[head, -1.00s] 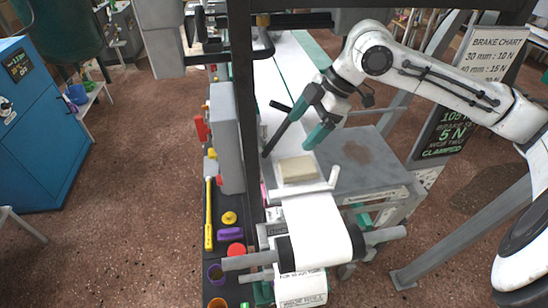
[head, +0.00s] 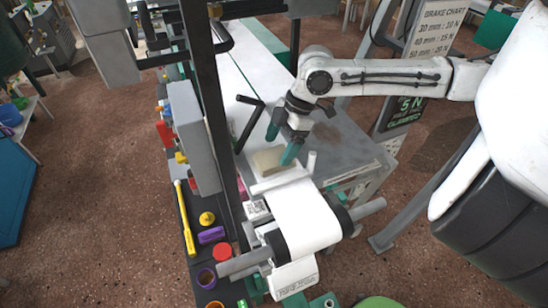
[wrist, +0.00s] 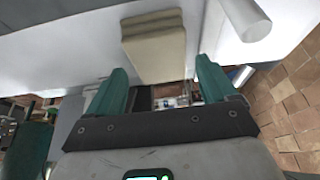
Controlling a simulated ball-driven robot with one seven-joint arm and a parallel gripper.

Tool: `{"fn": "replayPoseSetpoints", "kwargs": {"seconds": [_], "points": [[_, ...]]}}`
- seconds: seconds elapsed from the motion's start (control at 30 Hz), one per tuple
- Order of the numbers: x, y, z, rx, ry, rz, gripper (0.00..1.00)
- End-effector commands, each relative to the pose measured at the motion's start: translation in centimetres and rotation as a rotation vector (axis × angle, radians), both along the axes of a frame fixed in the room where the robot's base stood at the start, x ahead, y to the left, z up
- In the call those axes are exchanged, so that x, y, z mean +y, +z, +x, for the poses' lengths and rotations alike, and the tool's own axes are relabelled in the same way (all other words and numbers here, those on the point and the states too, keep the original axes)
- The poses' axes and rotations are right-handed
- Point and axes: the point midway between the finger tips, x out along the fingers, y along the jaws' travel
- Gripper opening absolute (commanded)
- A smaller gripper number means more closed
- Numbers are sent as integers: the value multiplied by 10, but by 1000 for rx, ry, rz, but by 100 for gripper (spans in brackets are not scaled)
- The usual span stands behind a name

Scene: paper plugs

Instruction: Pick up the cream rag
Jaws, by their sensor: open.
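The cream rag (head: 268,160) is a folded, flat block lying on the white surface beside the paper roller. It also shows in the wrist view (wrist: 155,48), at the top middle, beyond the fingertips. My gripper (head: 281,143) is just above and behind the rag in the head view, with its two green fingers pointing down. In the wrist view my gripper (wrist: 162,82) has its fingers spread apart with nothing between them. The rag lies ahead of the gap between the fingers, and I cannot tell whether a finger touches it.
A white bar with an upright post (head: 311,163) stands close beside the rag. A black crank handle (head: 250,125) rises to its left. The white paper roll (head: 300,220) lies in front. A grey table (head: 345,150) is at the right. Tools line the dark shelf (head: 195,262) at left.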

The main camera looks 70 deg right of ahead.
Motion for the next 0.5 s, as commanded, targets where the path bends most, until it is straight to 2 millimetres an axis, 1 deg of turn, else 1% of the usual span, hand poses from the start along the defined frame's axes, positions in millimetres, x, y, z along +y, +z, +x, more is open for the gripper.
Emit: {"fn": "replayPoseSetpoints", "kwargs": {"seconds": [0.1,0.2,0.3,0.5], "points": [[5,-16,6,1,1,3,85],[7,-26,9,1,1,2,85],[9,-30,10,-1,1,0,85],[9,-31,11,-1,0,1,85]]}}
